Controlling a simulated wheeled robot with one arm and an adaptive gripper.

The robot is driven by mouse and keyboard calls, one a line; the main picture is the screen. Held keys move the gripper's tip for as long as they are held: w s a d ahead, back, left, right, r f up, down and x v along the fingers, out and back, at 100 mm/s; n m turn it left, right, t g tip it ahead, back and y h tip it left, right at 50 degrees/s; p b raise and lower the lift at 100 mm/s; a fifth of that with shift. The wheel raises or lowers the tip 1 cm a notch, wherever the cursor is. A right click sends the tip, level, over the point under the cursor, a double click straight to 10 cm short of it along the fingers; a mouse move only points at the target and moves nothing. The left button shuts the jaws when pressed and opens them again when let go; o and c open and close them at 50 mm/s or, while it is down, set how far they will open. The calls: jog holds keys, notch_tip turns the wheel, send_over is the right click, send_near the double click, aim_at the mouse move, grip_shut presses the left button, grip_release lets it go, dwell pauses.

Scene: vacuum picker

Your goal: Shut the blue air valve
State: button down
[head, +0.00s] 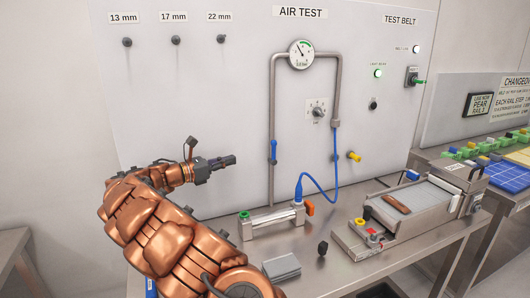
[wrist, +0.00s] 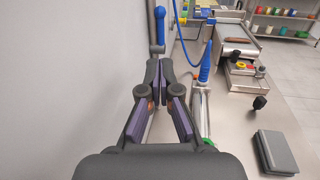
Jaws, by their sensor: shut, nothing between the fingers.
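The blue air valve lever (head: 273,150) is on the left vertical pipe (head: 271,105) of the air test panel. It points up and down, in line with the pipe. In the wrist view the blue lever (wrist: 160,25) stands just beyond my fingertips. My gripper (head: 234,160) is shut and empty, left of the lever at about the height of its lower end. A gap shows between them in the head view. In the wrist view the fingertips (wrist: 160,72) are together and apart from the lever.
A clear cylinder fixture (head: 270,222) with a blue hose (head: 325,201) and an orange lever (head: 309,209) sits on the bench below. A yellow knob (head: 354,157) and a gauge (head: 301,54) are to the right. A grey block (head: 281,267) lies at the bench front.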

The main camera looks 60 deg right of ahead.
aim_at(272, 149)
jog(key=shift+d, duration=0.1)
jog(key=p+x, duration=0.3)
jog(key=x, duration=0.9)
jog(key=shift+s+d+r, duration=0.2)
jog(key=shift+d, duration=0.1)
jog(key=shift+s+d+f+p, duration=0.1)
jog(key=shift+s+d+p, duration=0.15)
jog(key=shift+d+p, duration=0.25)
